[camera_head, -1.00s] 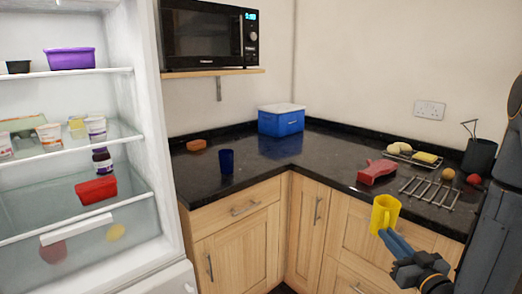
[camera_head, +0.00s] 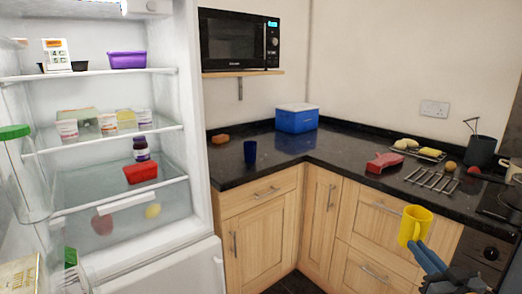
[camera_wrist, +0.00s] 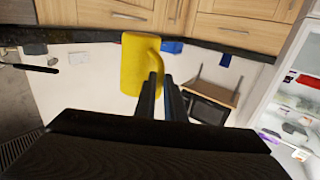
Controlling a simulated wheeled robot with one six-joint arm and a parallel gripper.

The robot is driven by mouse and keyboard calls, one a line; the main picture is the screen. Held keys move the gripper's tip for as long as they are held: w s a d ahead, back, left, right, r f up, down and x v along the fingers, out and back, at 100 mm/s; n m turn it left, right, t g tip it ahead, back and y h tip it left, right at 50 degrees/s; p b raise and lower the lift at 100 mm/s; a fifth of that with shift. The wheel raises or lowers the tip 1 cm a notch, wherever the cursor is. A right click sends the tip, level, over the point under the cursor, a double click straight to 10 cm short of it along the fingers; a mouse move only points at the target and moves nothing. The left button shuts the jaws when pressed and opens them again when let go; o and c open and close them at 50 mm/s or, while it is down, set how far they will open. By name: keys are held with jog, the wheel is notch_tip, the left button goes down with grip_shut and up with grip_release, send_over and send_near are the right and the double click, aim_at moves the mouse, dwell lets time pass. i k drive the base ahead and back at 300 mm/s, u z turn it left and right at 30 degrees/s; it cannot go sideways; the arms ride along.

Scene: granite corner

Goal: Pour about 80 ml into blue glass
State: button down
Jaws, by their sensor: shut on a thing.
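The blue glass (camera_head: 250,152) stands upright on the black granite counter, near its front edge, left of the corner. My gripper (camera_head: 426,252) is shut on a yellow mug (camera_head: 415,224) and holds it in the air in front of the right-hand cabinets. The mug looks about upright in the head view; its contents are hidden. In the wrist view, which is turned upside down, the fingers (camera_wrist: 160,92) close at the handle of the mug (camera_wrist: 138,62). The blue glass shows small at the top of the wrist view (camera_wrist: 225,60).
The open fridge (camera_head: 130,175) with food on its shelves fills the left. On the counter are a blue cool box (camera_head: 296,118), an orange-brown object (camera_head: 220,139), a red object (camera_head: 384,162) and a wire rack (camera_head: 431,180). A microwave (camera_head: 240,38) sits above. Counter around the glass is clear.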

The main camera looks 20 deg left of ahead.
aim_at(250, 147)
jog(key=u, duration=0.05)
jog(key=k, duration=1.65)
jog(key=u, duration=0.6)
jog(key=i, duration=1.65)
jog(key=z, duration=0.05)
